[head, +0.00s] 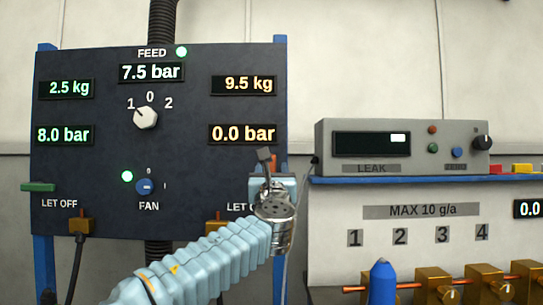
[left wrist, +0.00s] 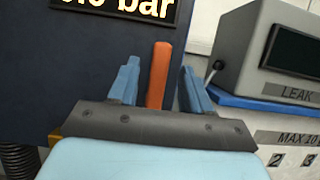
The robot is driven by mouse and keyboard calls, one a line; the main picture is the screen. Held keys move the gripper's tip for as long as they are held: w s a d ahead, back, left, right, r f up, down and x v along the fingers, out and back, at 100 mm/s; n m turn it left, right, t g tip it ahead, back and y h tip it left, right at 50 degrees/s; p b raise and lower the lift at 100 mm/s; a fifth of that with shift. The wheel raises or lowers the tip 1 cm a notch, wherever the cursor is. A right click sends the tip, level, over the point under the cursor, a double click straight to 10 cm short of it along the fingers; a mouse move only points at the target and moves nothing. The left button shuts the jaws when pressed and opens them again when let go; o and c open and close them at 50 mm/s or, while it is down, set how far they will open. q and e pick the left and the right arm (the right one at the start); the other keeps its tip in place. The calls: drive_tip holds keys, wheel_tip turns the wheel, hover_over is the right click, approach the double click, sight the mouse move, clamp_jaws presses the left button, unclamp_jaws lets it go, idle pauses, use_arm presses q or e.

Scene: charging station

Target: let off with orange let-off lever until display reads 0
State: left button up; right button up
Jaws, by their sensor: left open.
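The dark panel (head: 100,140) carries several displays. The right-hand pressure display (head: 242,134) reads 0.0 bar in orange; the one above it (head: 244,85) reads 9.5 kg. The orange let-off lever (left wrist: 158,75) shows in the left wrist view, standing upright between the two fingers of my left gripper (left wrist: 158,88). The fingers are open, with gaps on both sides of the lever. In the head view my left gripper (head: 268,165) hides most of the lever at the panel's right edge. My right gripper is not in view.
A green lever (head: 38,187) sits at the panel's left edge, with green displays reading 2.5 kg and 8.0 bar. A grey leak tester (head: 405,145) stands on a blue shelf (head: 400,181) to the right. Brass fittings and a blue-topped part (head: 382,280) are lower right.

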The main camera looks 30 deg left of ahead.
sight(272, 166)
use_arm(q)
drive_tip(key=p+x, duration=0.2)
drive_tip(key=x, duration=0.3)
drive_tip(key=shift+w+a+r, duration=0.1)
drive_tip(key=shift+w+a, duration=0.1)
drive_tip(key=shift+w, duration=0.15)
clamp_jaws()
